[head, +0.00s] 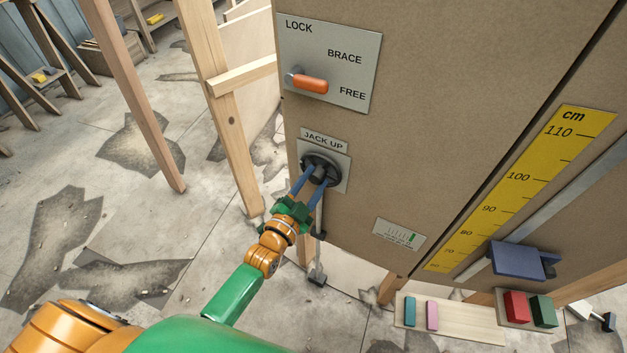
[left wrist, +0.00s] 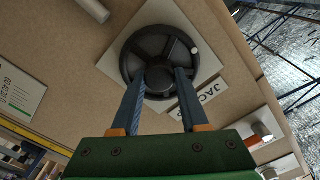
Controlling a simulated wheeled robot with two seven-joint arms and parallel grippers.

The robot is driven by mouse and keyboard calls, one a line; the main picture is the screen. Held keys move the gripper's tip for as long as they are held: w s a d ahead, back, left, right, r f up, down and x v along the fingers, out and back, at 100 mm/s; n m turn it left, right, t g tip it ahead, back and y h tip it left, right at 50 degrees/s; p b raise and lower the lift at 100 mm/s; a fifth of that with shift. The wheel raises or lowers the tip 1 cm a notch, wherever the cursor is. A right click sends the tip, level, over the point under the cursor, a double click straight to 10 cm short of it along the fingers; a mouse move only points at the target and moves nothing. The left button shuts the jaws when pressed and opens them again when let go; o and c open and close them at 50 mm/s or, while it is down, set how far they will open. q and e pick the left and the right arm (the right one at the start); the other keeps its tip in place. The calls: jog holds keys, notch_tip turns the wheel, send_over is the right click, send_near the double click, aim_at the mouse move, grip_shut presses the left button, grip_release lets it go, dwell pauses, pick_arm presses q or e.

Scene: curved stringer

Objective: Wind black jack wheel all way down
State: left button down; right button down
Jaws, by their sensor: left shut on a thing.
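The black jack wheel (head: 321,168) is on a small grey plate under a "JACK UP" label (head: 323,140) on the brown panel. In the left wrist view the wheel (left wrist: 160,45) shows its rim, spokes, hub and a small light knob at the rim's right. My left gripper (head: 318,176) reaches the wheel from below, its two blue fingers at the hub. In the left wrist view the fingers lie on either side of the hub, shut on it. The fingertips partly cover the wheel's centre. My right gripper is not in view.
Above the wheel is a lock plate (head: 330,60) with an orange lever (head: 308,83) pointing right, between BRACE and FREE. A yellow cm scale (head: 520,185) with a blue slider block (head: 518,260) is at right. A small gauge card (head: 399,234) sits lower right of the wheel. Wooden posts stand left.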

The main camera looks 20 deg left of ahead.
pick_arm(q)
jog(key=n, duration=0.3)
jog(key=shift+n+p, duration=0.3)
jog(key=shift+a+n, duration=0.1)
jog(key=shift+n, duration=1.4)
jog(key=shift+c, duration=2.1)
grip_release()
